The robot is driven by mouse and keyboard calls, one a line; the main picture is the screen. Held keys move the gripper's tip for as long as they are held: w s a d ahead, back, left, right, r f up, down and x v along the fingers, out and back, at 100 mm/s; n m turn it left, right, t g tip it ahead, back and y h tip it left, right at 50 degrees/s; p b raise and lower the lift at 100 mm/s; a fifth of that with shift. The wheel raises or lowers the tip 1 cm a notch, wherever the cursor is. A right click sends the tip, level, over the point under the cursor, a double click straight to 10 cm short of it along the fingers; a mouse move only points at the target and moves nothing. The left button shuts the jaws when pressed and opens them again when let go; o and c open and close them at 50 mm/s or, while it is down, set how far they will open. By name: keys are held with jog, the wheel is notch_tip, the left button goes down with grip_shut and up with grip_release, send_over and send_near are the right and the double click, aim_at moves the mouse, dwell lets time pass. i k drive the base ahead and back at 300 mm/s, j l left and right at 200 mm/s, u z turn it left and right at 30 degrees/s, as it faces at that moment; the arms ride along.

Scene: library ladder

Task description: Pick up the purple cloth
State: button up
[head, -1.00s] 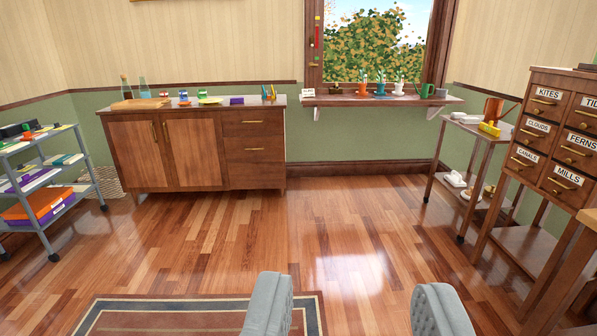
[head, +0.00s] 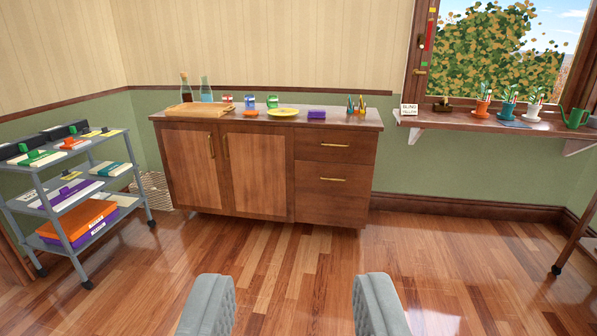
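A small purple folded item (head: 317,114), which looks like the cloth, lies on the top of the wooden cabinet (head: 350,123), right of the yellow plate. My gripper (head: 292,305) shows as two grey fingers at the bottom of the view. The fingers are wide apart with only floor between them. The gripper is well in front of the cabinet and far from the purple item.
The cabinet top also holds a yellow plate (head: 283,112), an orange item (head: 251,113), a pencil holder (head: 356,105), a cutting board (head: 195,110) and bottles. A grey cart (head: 45,184) stands left. A windowsill shelf (head: 480,125) is right. The floor before the cabinet is clear.

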aim_at(311, 113)
jog(key=i, duration=1.7)
jog(key=i+j+z, duration=0.2)
jog(key=i, duration=0.35)
jog(key=i+z, duration=0.25)
jog(key=i, duration=0.35)
jog(key=i+j+z, duration=0.2)
jog(key=i, duration=0.35)
jog(key=i+j+z, duration=0.25)
jog(key=i+j, duration=0.25)
